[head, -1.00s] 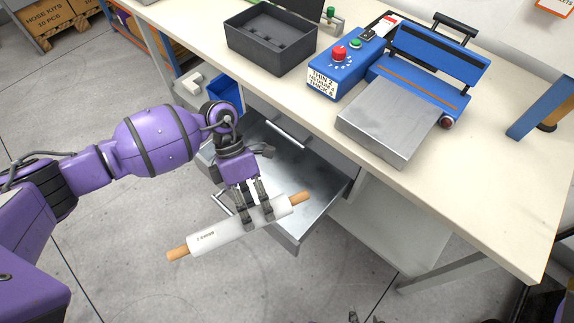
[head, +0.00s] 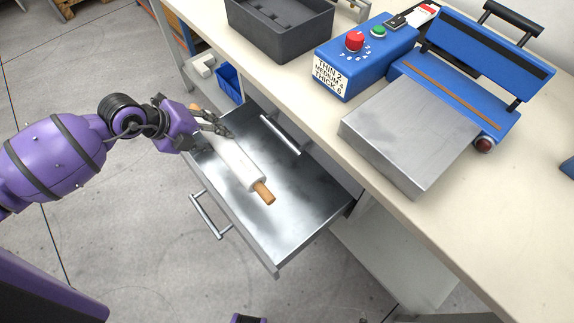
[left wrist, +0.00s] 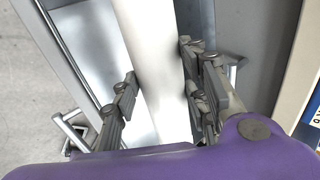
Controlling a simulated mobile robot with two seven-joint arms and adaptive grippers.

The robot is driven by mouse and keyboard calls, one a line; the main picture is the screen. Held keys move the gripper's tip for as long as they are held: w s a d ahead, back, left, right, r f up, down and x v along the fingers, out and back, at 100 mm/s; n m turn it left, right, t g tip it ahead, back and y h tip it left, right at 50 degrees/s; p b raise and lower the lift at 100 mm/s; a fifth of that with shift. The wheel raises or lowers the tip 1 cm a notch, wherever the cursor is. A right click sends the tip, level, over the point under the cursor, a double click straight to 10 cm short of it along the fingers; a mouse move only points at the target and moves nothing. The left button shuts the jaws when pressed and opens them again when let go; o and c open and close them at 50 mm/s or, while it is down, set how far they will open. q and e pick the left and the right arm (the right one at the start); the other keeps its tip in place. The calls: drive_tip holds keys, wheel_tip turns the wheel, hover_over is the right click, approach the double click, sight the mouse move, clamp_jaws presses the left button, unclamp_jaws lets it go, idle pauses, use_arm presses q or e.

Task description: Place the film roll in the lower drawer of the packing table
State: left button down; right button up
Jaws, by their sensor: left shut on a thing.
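The film roll (head: 238,163) is a white cylinder with a brown core sticking out at its ends. My left gripper (head: 218,126) is shut around it near its far end. The roll is over the open lower drawer (head: 305,215) of the packing table; I cannot tell whether it touches the metal floor. In the left wrist view the white roll (left wrist: 150,50) runs between the fingers (left wrist: 160,105), with the drawer below. The gripper hides part of the roll. My right gripper does not show clearly.
The closed upper drawer's handle (head: 280,133) is just above the open drawer. A grey bin (head: 280,28), a blue control box (head: 365,60) and a sealer with a metal plate (head: 410,130) stand on the tabletop (head: 470,230). A blue bin (head: 230,83) is beyond the drawer.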

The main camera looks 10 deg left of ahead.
use_arm(q)
drive_tip(key=shift+w+d, duration=0.1)
drive_tip(key=shift+w, duration=0.1)
drive_tip(key=d+f, duration=0.2)
drive_tip(key=d, duration=0.2)
drive_tip(key=w+d+f, duration=0.1)
drive_tip(key=d+f, duration=0.2)
drive_tip(key=d, duration=0.1)
drive_tip(key=d+f+b, duration=0.1)
drive_tip(key=d+f, duration=0.2)
drive_tip(key=d, duration=0.1)
drive_tip(key=shift+w+d+f, duration=0.25)
drive_tip(key=shift+d+f, duration=0.15)
drive_tip(key=shift+f, duration=0.05)
drive_tip(key=f, duration=0.4)
drive_tip(key=shift+d+b, duration=0.35)
drive_tip(key=shift+d, duration=0.05)
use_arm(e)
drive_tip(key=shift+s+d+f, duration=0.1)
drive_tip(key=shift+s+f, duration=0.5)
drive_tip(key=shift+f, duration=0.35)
use_arm(q)
drive_tip(key=c, duration=1.3)
unclamp_jaws()
drive_tip(key=shift+f, duration=0.1)
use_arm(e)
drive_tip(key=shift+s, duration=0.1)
